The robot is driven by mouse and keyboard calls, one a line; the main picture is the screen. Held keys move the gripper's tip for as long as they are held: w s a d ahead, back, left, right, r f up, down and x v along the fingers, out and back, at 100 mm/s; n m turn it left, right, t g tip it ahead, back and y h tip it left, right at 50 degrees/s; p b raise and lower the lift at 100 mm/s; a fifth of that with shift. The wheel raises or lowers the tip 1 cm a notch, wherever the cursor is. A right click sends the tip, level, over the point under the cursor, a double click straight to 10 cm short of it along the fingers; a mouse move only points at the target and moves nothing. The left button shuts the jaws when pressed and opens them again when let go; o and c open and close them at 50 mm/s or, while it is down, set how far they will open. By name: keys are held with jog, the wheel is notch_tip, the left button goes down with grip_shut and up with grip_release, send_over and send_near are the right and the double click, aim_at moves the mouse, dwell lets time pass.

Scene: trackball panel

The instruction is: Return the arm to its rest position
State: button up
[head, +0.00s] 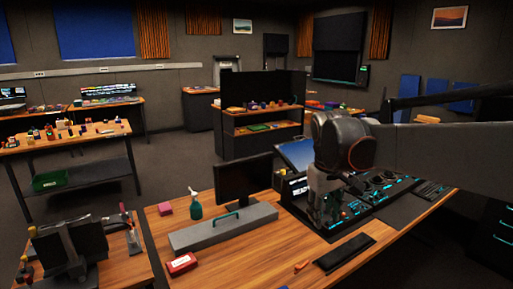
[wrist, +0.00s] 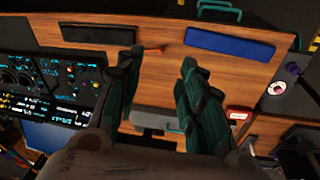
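My arm (head: 440,150) reaches in from the right in the head view, bent downward at a dark joint with a red ring. My gripper (head: 328,218) points down over the left part of the dark control panel (head: 372,205) with teal lights. The control panel (wrist: 50,75) lies left of the fingers there. I cannot tell how far the fingertips are above the panel. The trackball cannot be made out.
On the desk are a black flat pad (head: 345,253), a small orange item (head: 301,266), a red box (head: 181,263), a long grey case (head: 222,230), a monitor (head: 243,178) and a spray bottle (head: 195,206). A tilted screen (head: 297,153) stands close behind my gripper.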

jog(key=s+d+f+m+t, duration=0.1)
jog(key=s+f+m+t, duration=0.1)
jog(key=s, duration=0.9)
jog(key=s+d+f+m+t+y, duration=0.1)
jog(key=s+f+m+t, duration=0.1)
jog(key=s, duration=1)
jog(key=shift+s+d+f+t, duration=0.15)
jog(key=shift+s+f+t, duration=0.15)
jog(key=shift+f+t, duration=0.4)
